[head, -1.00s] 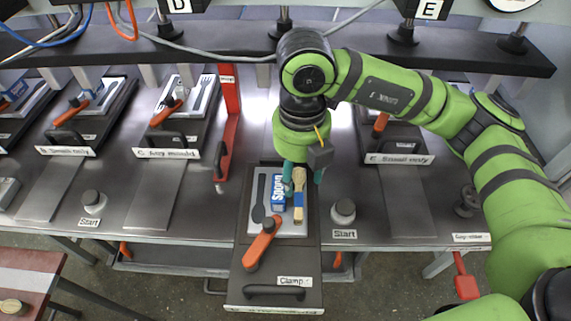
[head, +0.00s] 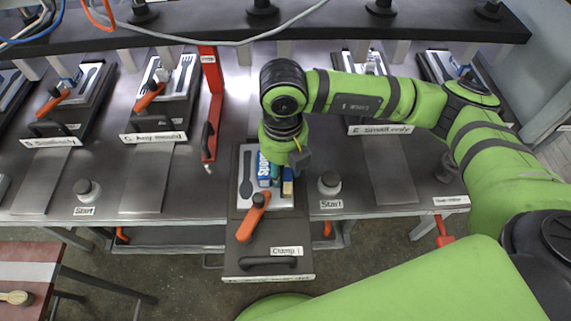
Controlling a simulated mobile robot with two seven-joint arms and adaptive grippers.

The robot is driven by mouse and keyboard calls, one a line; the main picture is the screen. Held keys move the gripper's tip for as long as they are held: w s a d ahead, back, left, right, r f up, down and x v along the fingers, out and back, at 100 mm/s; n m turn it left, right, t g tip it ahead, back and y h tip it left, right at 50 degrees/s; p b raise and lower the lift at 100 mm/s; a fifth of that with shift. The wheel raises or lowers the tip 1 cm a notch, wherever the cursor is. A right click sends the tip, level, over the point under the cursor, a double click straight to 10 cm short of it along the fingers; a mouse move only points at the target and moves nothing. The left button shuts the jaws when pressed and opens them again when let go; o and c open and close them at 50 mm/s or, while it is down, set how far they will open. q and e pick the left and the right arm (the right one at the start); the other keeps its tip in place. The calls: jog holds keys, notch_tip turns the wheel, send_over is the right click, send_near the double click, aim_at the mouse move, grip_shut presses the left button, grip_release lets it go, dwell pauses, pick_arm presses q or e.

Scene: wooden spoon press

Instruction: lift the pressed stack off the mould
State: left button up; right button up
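The mould plate (head: 245,202) lies on a dark pulled-out slide at the centre, with a black spoon shape, a blue block marked with letters (head: 263,167), and the orange clamp lever (head: 254,216) in front. The stack (head: 288,183), pale wood with a blue end, stands at the plate's right side, partly hidden by my gripper. My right gripper (head: 281,172) points down over the stack. One teal finger shows at the stack's left; the other is hidden, so its grip is unclear. My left gripper is out of view.
Start buttons (head: 87,191) (head: 329,183) stand left and right of the slide. A red upright lever (head: 212,110) stands at the left. Other moulds with clamps (head: 163,90) line the bench. A brush (head: 17,298) lies on a table at lower left.

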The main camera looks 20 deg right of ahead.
jog(key=c, duration=0.3)
jog(key=shift+c, duration=0.3)
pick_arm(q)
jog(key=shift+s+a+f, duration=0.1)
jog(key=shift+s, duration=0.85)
pick_arm(e)
jog(key=shift+r, duration=0.15)
